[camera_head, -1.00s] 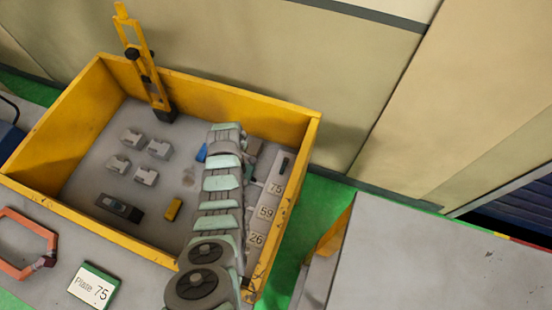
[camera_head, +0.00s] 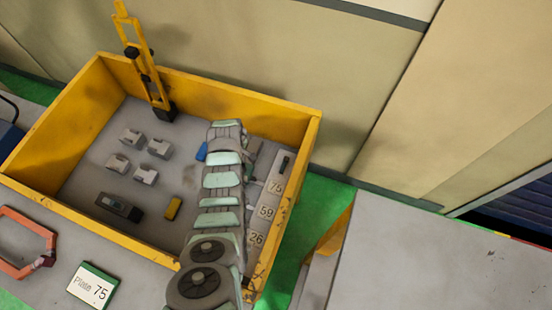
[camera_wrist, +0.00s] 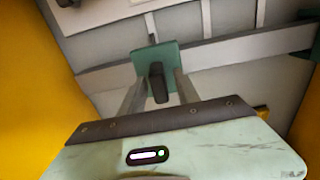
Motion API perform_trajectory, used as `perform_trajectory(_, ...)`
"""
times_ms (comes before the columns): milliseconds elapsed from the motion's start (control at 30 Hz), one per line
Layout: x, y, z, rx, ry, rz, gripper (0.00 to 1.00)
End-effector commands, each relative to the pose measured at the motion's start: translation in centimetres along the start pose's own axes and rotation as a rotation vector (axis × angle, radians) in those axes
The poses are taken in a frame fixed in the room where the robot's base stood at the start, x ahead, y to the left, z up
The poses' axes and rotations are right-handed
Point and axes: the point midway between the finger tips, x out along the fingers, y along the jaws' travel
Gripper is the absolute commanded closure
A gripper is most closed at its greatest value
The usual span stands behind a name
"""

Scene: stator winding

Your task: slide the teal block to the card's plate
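The teal block (camera_wrist: 169,56) with a black upright knob (camera_wrist: 157,83) sits on a grey rail (camera_wrist: 225,48) in the wrist view. My gripper (camera_wrist: 160,78) has a finger on each side of the knob, with gaps showing, so it looks open. Whether the fingertips touch the block I cannot tell. In the head view my arm hides the block and gripper. The card (camera_head: 92,287) reads "Plate 75" and lies at the front left. Number plates 75 (camera_head: 275,187), 59 (camera_head: 266,212) and 26 (camera_head: 256,239) line the right side of the yellow-walled tray.
The tray's yellow walls (camera_head: 215,97) surround the work area. Several grey blocks (camera_head: 159,148), a yellow block (camera_head: 173,208), a dark device (camera_head: 119,207) and a blue piece (camera_head: 201,152) stand left of my arm. A yellow post (camera_head: 150,75) rises at the back.

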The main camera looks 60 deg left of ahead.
Motion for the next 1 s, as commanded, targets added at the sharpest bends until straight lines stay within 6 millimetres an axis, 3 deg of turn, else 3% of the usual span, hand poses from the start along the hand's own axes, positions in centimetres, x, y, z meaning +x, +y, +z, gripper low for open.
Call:
perform_trajectory(800, -9.7, 0.1, -0.1, 0.000, 0.003, 0.004, 0.62)
perform_trajectory(1000, -9.9, 0.1, 0.0, 0.000, 0.001, 0.001, 0.62)
